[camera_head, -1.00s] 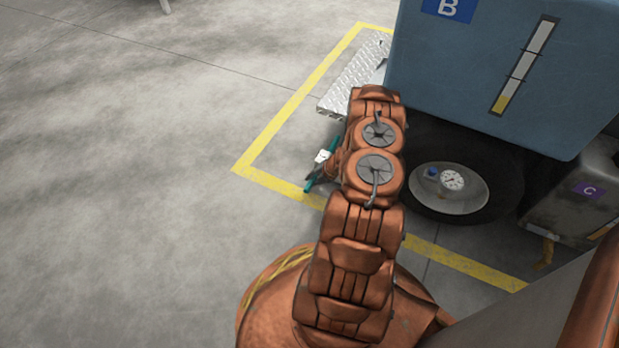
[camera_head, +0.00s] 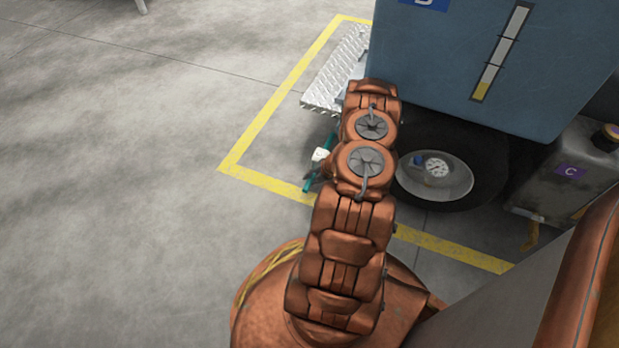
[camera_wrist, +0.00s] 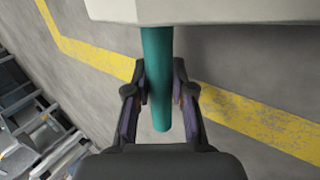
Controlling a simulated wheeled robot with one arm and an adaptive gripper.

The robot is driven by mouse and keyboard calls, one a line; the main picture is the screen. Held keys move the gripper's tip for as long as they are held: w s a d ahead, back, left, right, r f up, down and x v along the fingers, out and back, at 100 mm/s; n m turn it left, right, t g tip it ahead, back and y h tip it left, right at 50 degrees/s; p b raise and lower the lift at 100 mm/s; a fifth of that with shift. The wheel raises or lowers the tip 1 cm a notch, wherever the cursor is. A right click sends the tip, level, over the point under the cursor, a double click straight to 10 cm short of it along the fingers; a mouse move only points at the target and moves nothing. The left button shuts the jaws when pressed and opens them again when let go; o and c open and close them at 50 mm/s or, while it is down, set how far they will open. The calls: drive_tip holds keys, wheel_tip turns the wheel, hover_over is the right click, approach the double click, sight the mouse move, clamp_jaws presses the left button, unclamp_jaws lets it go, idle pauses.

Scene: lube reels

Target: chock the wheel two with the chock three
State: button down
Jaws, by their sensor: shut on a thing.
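My gripper (camera_wrist: 160,78) is shut on a teal bar (camera_wrist: 157,50), which runs up to a pale block (camera_wrist: 190,10) at the top of the wrist view. The bar and block look like a held chock, but no number is legible. In the head view, teal ends (camera_head: 308,184) and a small white part (camera_head: 320,155) show left of my arm; my arm hides the gripper there. A dark wheel (camera_head: 487,165) with a grey hub and gauge stands to the right of my arm, under the blue body. Its number is not visible. The held thing is apart from it.
The blue body (camera_head: 500,70) overhangs the wheel. A tread-plate step (camera_head: 335,75) juts out at its left. A grey tank marked C (camera_head: 570,180) stands right. A yellow floor line (camera_head: 270,120) surrounds them. Bare floor (camera_head: 120,200) lies open at left.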

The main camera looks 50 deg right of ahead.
drive_tip(key=c, duration=0.9)
unclamp_jaws()
drive_tip(key=shift+s+d+r, duration=0.2)
drive_tip(key=shift+s+r, duration=0.1)
drive_tip(key=shift+r, duration=0.15)
drive_tip(key=v, duration=1.1)
drive_tip(key=shift+a, duration=0.15)
